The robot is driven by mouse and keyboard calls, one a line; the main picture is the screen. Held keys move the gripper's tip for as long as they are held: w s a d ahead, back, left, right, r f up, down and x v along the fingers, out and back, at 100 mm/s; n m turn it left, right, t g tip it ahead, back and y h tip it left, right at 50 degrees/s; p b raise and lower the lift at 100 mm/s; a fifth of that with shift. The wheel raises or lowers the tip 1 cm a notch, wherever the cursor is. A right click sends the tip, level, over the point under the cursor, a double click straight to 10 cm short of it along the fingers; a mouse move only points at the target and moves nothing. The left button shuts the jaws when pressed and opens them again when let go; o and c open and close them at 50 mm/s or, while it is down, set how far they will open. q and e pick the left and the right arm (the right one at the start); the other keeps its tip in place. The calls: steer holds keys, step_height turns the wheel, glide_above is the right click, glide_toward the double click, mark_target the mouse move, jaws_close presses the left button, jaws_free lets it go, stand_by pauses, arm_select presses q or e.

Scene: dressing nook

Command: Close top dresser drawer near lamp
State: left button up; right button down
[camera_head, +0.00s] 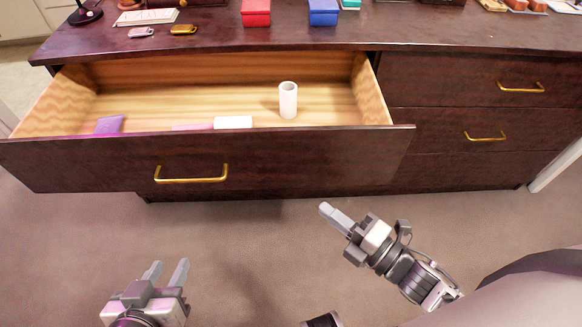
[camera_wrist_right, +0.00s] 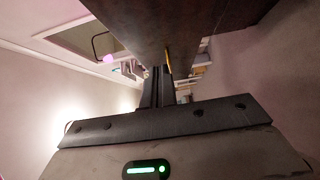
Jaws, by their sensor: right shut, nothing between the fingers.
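The top left dresser drawer (camera_head: 300,160) is pulled well out, with its pale wooden inside showing. Its gold handle (camera_head: 191,180) is on the dark front. The black lamp base (camera_head: 86,15) stands at the back left of the dresser top; the lamp also shows in the right wrist view (camera_wrist_right: 107,57). My right gripper (camera_head: 328,211) is shut and empty, in front of the drawer and below its right part, apart from it in the head view. My left gripper (camera_head: 166,272) is open and empty, low in front of the drawer, apart from the handle.
The drawer holds a white cylinder (camera_head: 288,100), a white block (camera_head: 233,122) and a purple item (camera_head: 109,125). A red box (camera_head: 256,12) and a blue box (camera_head: 323,12) stand on the dresser top (camera_head: 430,35). The right drawers (camera_head: 440,90) are shut. Carpet (camera_head: 240,240) in front is clear.

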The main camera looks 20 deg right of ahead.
glide_toward(280, 161)
steer(key=w+a, duration=0.2)
steer(key=a, duration=0.2)
steer(key=shift+w+d+r, duration=0.1)
steer(key=shift+w+d, duration=0.2)
steer(key=shift+w, duration=0.45)
steer(key=shift+w+d, duration=0.3)
steer(key=shift+w, duration=0.45)
